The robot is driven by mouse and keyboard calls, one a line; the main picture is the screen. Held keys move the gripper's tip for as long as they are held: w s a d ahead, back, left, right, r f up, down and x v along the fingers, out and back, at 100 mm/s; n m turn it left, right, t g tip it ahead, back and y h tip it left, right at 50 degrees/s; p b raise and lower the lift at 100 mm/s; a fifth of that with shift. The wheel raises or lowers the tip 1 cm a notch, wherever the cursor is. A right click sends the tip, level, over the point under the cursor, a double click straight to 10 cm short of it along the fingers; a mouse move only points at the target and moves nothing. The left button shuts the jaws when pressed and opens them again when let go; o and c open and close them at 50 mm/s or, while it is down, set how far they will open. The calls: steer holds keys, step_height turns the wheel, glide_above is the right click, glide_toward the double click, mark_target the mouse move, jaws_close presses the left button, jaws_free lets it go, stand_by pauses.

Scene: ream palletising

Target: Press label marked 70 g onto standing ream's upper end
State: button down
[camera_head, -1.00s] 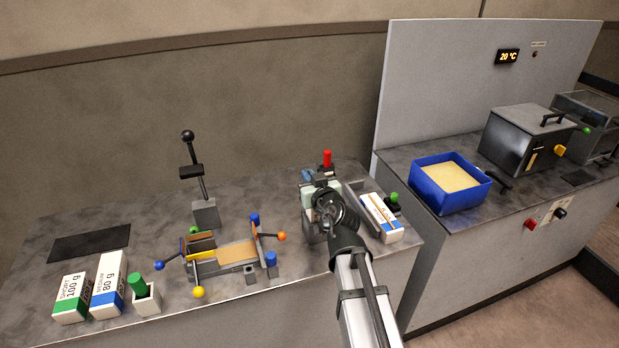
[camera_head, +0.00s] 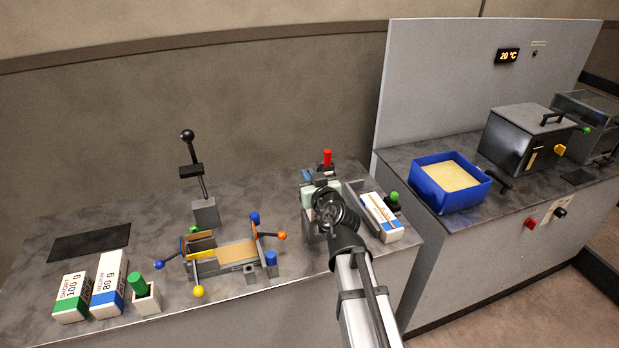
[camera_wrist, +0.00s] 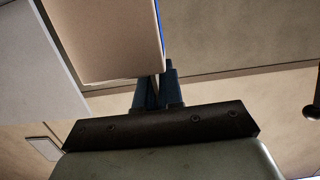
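My gripper (camera_head: 308,176) is at the back right of the left counter, at the end of the arm that crosses the head view. In the wrist view its two blue fingers (camera_wrist: 154,90) are close together, with a thin pale strip between them. I cannot tell whether that strip is a held label or a gap. A pale flat face with a blue edge (camera_wrist: 105,40) is right by the fingertips; whether it touches them is unclear. No label marked 70 g can be read.
A white-green box marked 100 g (camera_head: 72,296) and a white-blue box marked 80 g (camera_head: 109,284) are at the left. A fixture with coloured knobs (camera_head: 222,259) and a black-knobbed lever (camera_head: 188,135) stand mid-counter. A red-knobbed piece (camera_head: 327,158) is close behind my gripper.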

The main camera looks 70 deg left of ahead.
steer(key=c, duration=1.2)
jaws_free()
steer(key=shift+d, duration=0.15)
steer(key=d+r, duration=0.2)
steer(key=d, duration=1.1)
steer(key=shift+d, duration=0.2)
